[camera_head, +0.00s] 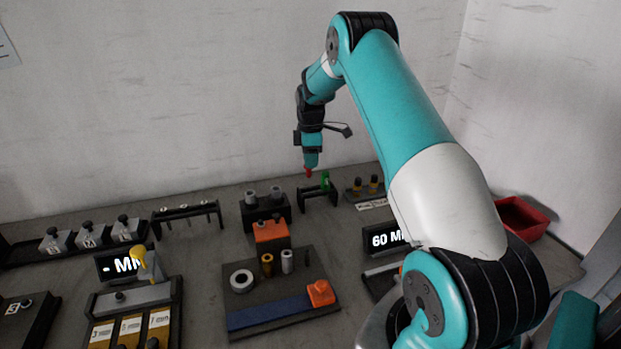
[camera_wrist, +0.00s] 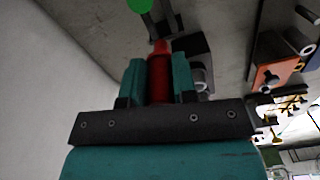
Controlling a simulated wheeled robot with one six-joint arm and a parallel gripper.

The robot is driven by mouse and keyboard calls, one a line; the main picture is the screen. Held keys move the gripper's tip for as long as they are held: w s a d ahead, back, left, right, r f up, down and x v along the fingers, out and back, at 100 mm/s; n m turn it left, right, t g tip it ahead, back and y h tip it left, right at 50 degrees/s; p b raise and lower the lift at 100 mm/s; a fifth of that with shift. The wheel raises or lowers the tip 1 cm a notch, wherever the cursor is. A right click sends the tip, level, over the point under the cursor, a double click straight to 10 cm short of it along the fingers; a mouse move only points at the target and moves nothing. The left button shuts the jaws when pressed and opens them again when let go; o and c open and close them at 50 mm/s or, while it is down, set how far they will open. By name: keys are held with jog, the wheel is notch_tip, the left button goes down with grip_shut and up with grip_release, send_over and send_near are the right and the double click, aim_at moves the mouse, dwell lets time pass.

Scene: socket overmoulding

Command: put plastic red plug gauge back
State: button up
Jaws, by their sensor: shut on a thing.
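My gripper (camera_head: 310,163) points down and is shut on the red plug gauge (camera_head: 309,173), whose red end shows just below the fingertips. In the wrist view the red plug gauge (camera_wrist: 159,77) stands between the two teal fingers, along their length. A small dark rack (camera_head: 332,193) is close to the red tip, at the back of the table. A green plug gauge (camera_head: 325,182) sits in this rack. The wrist view shows the green gauge (camera_wrist: 140,5) and part of the rack (camera_wrist: 165,25) beyond the red tip. I cannot tell whether the red tip touches the rack.
A dark block with grey cylinders (camera_head: 264,211) stands left of the rack. A holder with yellow-topped pieces (camera_head: 366,189) stands to its right, near a "60 MM" display (camera_head: 384,240). A dark fixture board (camera_head: 325,268) lies in front. A red bin (camera_head: 522,217) is far right.

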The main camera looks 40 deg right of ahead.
aim_at(310, 176)
notch_tip(310, 176, down, 7)
jog(key=shift+f+p, duration=0.15)
jog(key=shift+p, duration=0.55)
jog(key=shift+f+b, duration=0.5)
jog(key=shift+f, duration=0.1)
jog(key=o, duration=0.9)
